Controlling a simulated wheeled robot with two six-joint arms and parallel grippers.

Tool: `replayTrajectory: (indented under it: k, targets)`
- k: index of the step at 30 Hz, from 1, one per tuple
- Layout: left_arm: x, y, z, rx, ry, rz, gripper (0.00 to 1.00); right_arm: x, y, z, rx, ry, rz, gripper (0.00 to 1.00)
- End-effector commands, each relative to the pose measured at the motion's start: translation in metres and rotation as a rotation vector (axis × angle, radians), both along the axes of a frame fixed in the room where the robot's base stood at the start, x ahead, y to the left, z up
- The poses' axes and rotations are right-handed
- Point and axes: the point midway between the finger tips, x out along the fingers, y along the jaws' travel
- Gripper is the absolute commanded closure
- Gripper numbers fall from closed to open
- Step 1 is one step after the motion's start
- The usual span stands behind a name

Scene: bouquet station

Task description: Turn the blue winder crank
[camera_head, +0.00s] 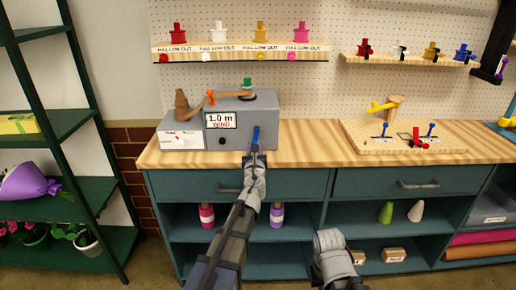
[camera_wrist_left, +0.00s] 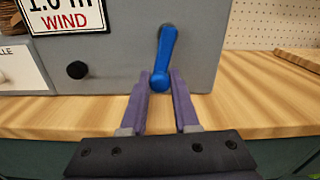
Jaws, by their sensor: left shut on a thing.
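The blue winder crank (camera_head: 256,134) is on the front of the grey winder box (camera_head: 272,112), near its right side. In the left wrist view the crank (camera_wrist_left: 167,48) hangs down from its pivot, tilted slightly, with its rounded knob at the lower end. My left gripper (camera_head: 254,150) reaches it from the front. In the wrist view the fingertips (camera_wrist_left: 160,84) are on either side of the knob, shut on it. A sign on the box reads "1.0 m WIND".
The box stands on the wooden counter (camera_head: 310,155). A wooden board (camera_head: 355,143) with a yellow lever and small blue and red parts lies to the right. Counter between is clear. A green rack (camera_head: 65,120) stands at far left.

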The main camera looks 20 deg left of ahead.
Motion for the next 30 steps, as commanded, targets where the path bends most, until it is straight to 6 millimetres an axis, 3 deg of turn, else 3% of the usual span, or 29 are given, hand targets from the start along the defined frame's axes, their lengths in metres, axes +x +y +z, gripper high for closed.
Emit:
replayTrajectory:
  k: [12, 29, 30]
  targets:
    - [-0.001, 0.0103, 0.0036, 0.17, 0.048, 0.007, 1.0, 0.0, 0.0, 0.0032, 0.0, 0.0, 0.0, 1.0]
    - [-0.0006, 0.0111, 0.0038, 0.196, 0.054, 0.006, 1.0, 0.0, 0.0, 0.0034, 0.0, 0.0, 0.0, 1.0]
    - [-0.0005, 0.0111, 0.0038, 0.195, 0.054, 0.006, 0.69, 0.0, 0.0, 0.0034, 0.0, 0.0, 0.0, 1.0]
